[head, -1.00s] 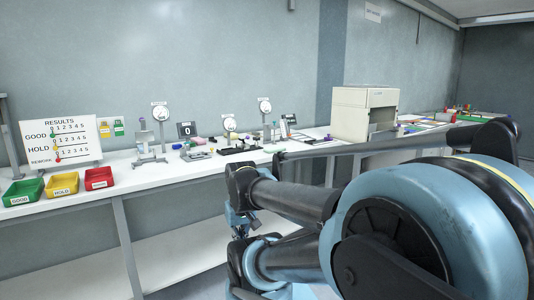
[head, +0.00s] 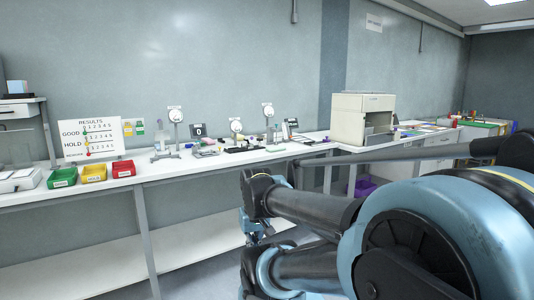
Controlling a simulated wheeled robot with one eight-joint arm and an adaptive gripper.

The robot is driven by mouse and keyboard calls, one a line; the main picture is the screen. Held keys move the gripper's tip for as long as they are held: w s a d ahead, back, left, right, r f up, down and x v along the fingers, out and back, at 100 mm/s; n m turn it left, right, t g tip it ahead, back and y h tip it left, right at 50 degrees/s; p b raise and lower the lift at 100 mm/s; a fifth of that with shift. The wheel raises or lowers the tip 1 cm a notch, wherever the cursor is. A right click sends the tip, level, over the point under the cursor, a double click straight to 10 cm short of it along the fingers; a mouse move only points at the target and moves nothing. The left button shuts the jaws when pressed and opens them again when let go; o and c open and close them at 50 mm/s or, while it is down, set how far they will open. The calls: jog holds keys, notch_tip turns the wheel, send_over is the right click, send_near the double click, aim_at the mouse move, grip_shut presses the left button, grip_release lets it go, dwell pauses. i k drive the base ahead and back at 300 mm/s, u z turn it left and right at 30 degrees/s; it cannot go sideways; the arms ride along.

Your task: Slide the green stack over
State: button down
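I cannot single out a green stack. A flat green thing (head: 480,124) shows small among coloured items on the far right bench, and I cannot tell whether it is a stack. My folded arm fills the lower right of the head view. Its dark and blue end parts (head: 257,228) hang in front of the long bench, well away from the bench-top items. The fingertips are too small and covered to make out.
A long white bench (head: 205,167) runs along the wall. On it stand green (head: 62,178), yellow (head: 94,173) and red (head: 123,169) bins, a results board (head: 92,138), dial gauges and a beige machine (head: 362,118). A purple crate (head: 364,188) is below.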

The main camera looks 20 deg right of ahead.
aim_at(271, 149)
jog(key=z, duration=0.25)
jog(key=i, duration=1.2)
jog(key=u, duration=0.45)
